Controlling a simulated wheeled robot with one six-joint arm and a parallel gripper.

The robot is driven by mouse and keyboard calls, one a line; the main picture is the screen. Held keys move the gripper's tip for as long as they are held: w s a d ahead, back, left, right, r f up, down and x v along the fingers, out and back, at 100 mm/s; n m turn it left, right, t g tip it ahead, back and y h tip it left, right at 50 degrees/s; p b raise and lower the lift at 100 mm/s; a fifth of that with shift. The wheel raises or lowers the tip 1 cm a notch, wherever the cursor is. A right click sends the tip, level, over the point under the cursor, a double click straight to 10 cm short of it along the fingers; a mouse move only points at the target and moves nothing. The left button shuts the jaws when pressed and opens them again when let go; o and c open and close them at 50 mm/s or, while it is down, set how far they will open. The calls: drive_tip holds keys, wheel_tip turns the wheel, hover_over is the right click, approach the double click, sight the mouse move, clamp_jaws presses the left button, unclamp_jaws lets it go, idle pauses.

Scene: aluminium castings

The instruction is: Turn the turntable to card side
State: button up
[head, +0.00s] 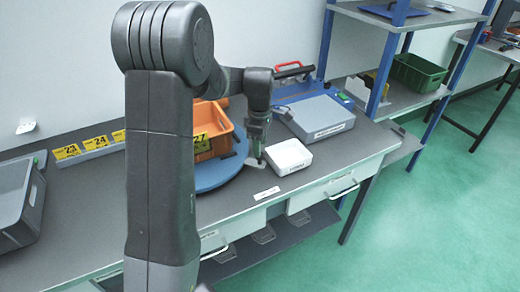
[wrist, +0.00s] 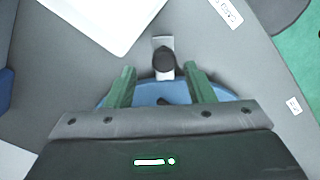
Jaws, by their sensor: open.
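The blue round turntable (head: 222,178) lies on the grey bench. An orange crate (head: 213,120) with a yellow card marked 27 (head: 201,142) stands on it. My gripper (head: 259,155) points down at the turntable's right edge. In the wrist view the blue disc (wrist: 150,94) shows between and behind my gripper (wrist: 163,70), whose green fingers are apart. A dark knob (wrist: 163,60) on a light grey tab (wrist: 161,42) at the disc's edge lies between the fingertips or just beyond them; contact cannot be told. My arm hides part of the crate and disc.
A white box (head: 288,157) stands close to the right of my gripper, with a grey case (head: 320,119) behind it. A label (head: 266,193) lies near the bench's front edge. Yellow number cards (head: 95,144) and a grey bin (head: 18,205) are at the left.

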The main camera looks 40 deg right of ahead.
wheel_tip(320, 180, up, 11)
drive_tip(key=shift+b, duration=0.3)
wheel_tip(320, 180, down, 14)
drive_tip(key=shift+r+p, duration=0.1)
drive_tip(key=shift+p, duration=0.4)
drive_tip(key=shift+a, duration=0.1)
idle(0.4)
